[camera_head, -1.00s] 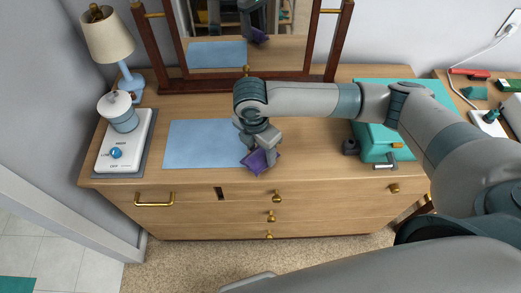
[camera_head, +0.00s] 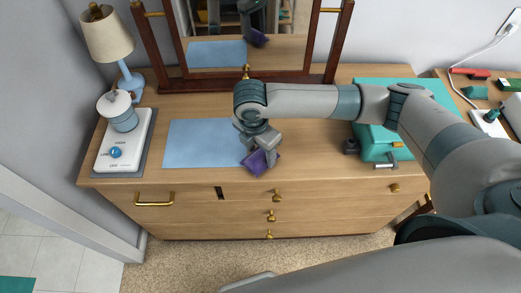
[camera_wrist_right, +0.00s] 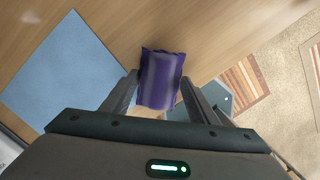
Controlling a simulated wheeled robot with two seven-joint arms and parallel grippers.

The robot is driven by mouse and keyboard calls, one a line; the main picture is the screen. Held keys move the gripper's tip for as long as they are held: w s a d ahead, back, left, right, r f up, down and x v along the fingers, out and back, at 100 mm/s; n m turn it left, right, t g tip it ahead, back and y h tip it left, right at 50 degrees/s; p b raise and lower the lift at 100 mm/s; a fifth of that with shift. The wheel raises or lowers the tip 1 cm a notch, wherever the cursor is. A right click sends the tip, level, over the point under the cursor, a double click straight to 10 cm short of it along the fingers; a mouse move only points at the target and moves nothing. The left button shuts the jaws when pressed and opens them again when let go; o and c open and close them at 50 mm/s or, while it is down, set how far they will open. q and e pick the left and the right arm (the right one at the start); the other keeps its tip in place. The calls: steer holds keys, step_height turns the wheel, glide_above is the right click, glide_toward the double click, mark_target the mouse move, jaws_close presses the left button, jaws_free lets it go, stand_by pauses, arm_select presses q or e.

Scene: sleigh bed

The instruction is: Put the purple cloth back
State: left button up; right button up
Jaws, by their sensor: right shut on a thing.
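The purple cloth (camera_head: 257,163) is a small folded piece between the fingers of my right gripper (camera_head: 262,155), near the front edge of the dresser top. In the right wrist view the cloth (camera_wrist_right: 161,78) sits between the two fingers of the gripper (camera_wrist_right: 160,95), which are shut on it. The blue mat (camera_head: 200,143) lies flat on the dresser top, just left of the cloth; the wrist view also shows it (camera_wrist_right: 65,75). Whether the cloth touches the dresser top cannot be told. My left gripper is out of view.
A white scale-like device (camera_head: 125,148) with a canister stands at left, with a lamp (camera_head: 108,38) behind it. A mirror frame (camera_head: 336,50) stands at the back. A teal box (camera_head: 374,150) sits right. The dresser top (camera_head: 310,150) between is clear.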

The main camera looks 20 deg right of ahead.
steer(key=shift+f, duration=0.65)
steer(key=o, duration=1)
steer(key=r+b, duration=0.1)
steer(key=r, duration=0.4)
steer(key=a+r+b, duration=0.1)
steer(key=r, duration=0.5)
steer(key=s+a+r+b, duration=0.1)
steer(key=r, duration=0.5)
steer(key=shift+r, duration=0.15)
